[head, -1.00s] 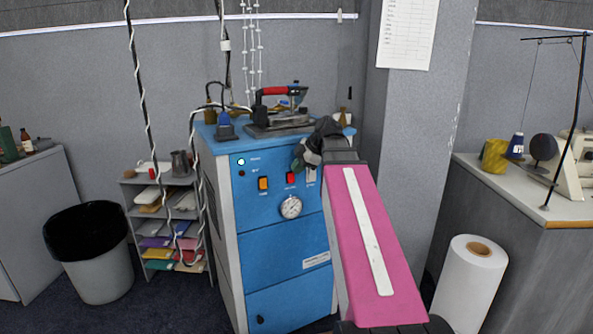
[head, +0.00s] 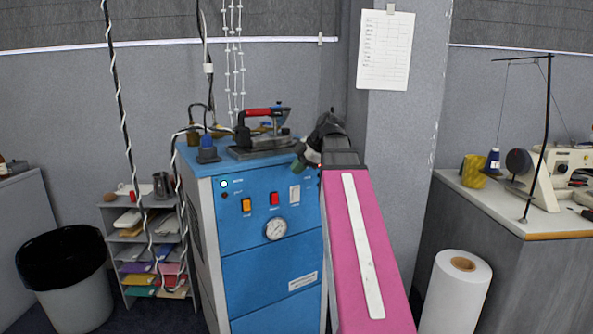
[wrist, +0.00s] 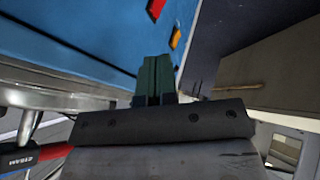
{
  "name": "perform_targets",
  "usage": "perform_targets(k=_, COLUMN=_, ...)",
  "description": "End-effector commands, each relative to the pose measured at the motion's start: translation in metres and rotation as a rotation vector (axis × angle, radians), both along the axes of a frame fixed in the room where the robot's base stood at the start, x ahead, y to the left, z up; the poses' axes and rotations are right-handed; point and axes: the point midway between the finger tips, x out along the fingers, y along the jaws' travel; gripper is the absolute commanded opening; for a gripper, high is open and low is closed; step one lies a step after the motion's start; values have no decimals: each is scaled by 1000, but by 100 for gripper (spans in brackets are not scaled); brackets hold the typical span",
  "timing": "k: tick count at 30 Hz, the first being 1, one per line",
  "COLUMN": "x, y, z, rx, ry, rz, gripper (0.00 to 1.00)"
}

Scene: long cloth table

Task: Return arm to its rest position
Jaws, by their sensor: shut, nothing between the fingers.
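My gripper (head: 301,161) is at the upper right front edge of the blue steam cabinet (head: 270,265) in the head view. Its green fingers (wrist: 154,76) show in the wrist view, pressed together with nothing between them. My pink arm link reaches up to it from the bottom of the head view. I cannot tell whether the fingers touch the cabinet.
An iron with a red handle (head: 262,113) stands on the cabinet top. A paper-sorter shelf (head: 115,236) and a bin (head: 65,285) are at left. A white roll (head: 455,300) and sewing machine table (head: 520,215) are at right.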

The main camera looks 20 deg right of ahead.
Motion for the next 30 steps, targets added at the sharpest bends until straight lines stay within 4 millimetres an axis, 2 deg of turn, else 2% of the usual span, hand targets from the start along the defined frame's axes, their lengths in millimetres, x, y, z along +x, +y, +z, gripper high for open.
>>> perform_targets(k=5, x=0, y=0, z=-3, rx=1, ry=6, rz=-7, gripper=0)
perform_targets(k=8, x=2, y=2, z=-15, rx=6, ry=36, rz=-42, gripper=0)
perform_targets(k=11, x=4, y=6, z=-39, rx=12, ry=95, rz=-114, gripper=0)
perform_targets(k=20, x=8, y=20, z=-129, rx=24, ry=305, rz=-413, gripper=0)
perform_targets(k=30, x=-4, y=36, z=-228, rx=5, ry=499, rz=-753, gripper=0)
